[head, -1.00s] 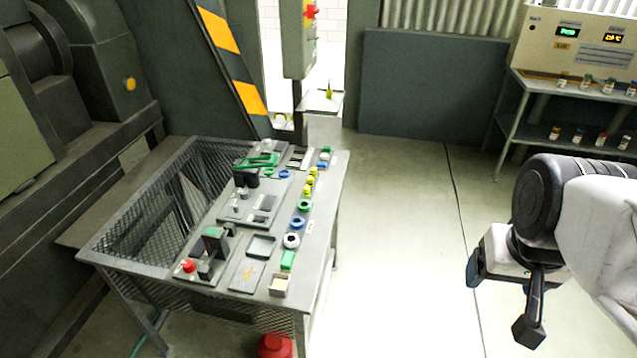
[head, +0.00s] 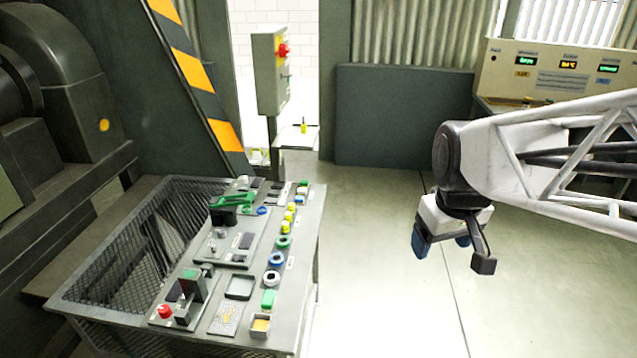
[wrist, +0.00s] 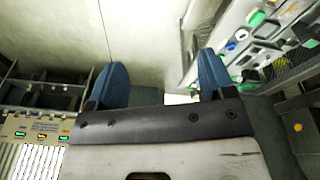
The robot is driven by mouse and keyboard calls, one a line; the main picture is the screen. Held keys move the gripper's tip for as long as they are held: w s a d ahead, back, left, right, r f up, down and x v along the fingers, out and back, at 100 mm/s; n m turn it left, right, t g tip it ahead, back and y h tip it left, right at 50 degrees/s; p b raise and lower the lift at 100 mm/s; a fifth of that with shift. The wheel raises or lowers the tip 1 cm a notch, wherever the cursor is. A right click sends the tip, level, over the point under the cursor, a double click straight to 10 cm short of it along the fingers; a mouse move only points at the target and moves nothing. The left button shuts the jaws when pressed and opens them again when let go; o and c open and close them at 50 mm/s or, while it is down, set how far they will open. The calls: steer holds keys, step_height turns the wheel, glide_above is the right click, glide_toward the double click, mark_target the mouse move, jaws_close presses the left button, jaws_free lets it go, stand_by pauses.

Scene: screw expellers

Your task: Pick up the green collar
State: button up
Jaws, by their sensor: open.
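A green collar (head: 283,242), a small ring, stands in the row along the right side of the table (head: 307,240) in the head view. A blue collar (head: 277,259) and a white collar with a dark centre (head: 271,277) stand just in front of it. My gripper (head: 442,245) is open and empty, over the floor well to the right of the table. In the wrist view its two blue fingers (wrist: 163,78) are spread apart with nothing between them.
Several small yellow parts (head: 289,220) stand behind the green collar. A green clamp-like tool (head: 233,200) is at the back. The floor (head: 370,290) between table and gripper is clear.

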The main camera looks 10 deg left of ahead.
steer(key=w+a+f+n+g, duration=0.1)
steer(key=w+a+f+n, duration=0.35)
steer(key=w+a, duration=0.55)
steer(key=w+a+f+n, duration=0.45)
steer(key=w+a, duration=0.25)
steer(key=w, duration=0.7)
steer(key=w+a+f+n, duration=0.4)
steer(key=w+a+f, duration=0.2)
steer(key=a+f, duration=0.4)
steer(key=w+a+f+n+g, duration=0.1)
steer(key=w+a+f+n, duration=0.4)
steer(key=a+f, duration=0.4)
steer(key=shift+w+a+f, duration=0.4)
steer(key=shift+a, duration=0.35)
steer(key=shift+f, duration=0.1)
steer(key=shift+f, duration=1.2)
steer(key=shift+f, duration=0.1)
